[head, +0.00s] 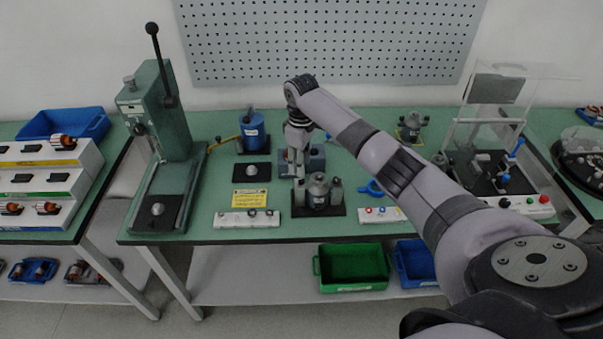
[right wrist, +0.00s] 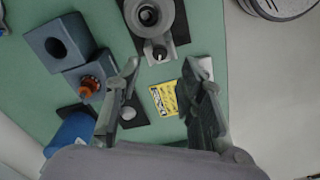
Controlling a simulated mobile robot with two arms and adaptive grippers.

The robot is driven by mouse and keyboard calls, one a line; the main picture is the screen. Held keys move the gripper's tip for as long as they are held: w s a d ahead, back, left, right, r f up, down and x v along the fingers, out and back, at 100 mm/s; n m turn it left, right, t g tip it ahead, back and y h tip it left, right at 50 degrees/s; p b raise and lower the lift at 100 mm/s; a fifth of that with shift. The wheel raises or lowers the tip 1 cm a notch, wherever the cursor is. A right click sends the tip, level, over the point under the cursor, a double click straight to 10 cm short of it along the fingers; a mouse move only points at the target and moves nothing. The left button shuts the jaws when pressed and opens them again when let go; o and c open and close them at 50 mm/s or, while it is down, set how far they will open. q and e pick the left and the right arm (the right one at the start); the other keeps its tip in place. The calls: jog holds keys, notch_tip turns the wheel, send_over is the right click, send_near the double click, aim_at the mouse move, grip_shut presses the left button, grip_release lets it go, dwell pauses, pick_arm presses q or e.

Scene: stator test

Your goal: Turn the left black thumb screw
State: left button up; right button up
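The fixture (head: 318,194) stands on a black plate near the front edge of the green bench, with a grey round part in its middle and a post on each side. The left black thumb screw (head: 299,189) is on its left post. In the right wrist view, the screw (right wrist: 159,53) shows as a small dark knob with a pale tip below the round part. My right gripper (head: 298,174) points down just above and behind the left post. In the right wrist view its fingers (right wrist: 160,66) are apart and empty, with the screw between and beyond their tips. My left gripper is out of view.
A yellow label (head: 250,195) and a white button strip (head: 246,219) lie left of the fixture. Grey-blue blocks (head: 316,160) stand close behind it. A green press (head: 161,130) stands further left. A second button strip (head: 381,214) lies to the right.

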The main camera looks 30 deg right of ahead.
aim_at(301, 183)
notch_tip(301, 183, down, 6)
jog(key=shift+p, duration=0.3)
jog(key=shift+c, duration=0.2)
grip_shut()
dwell(0.3)
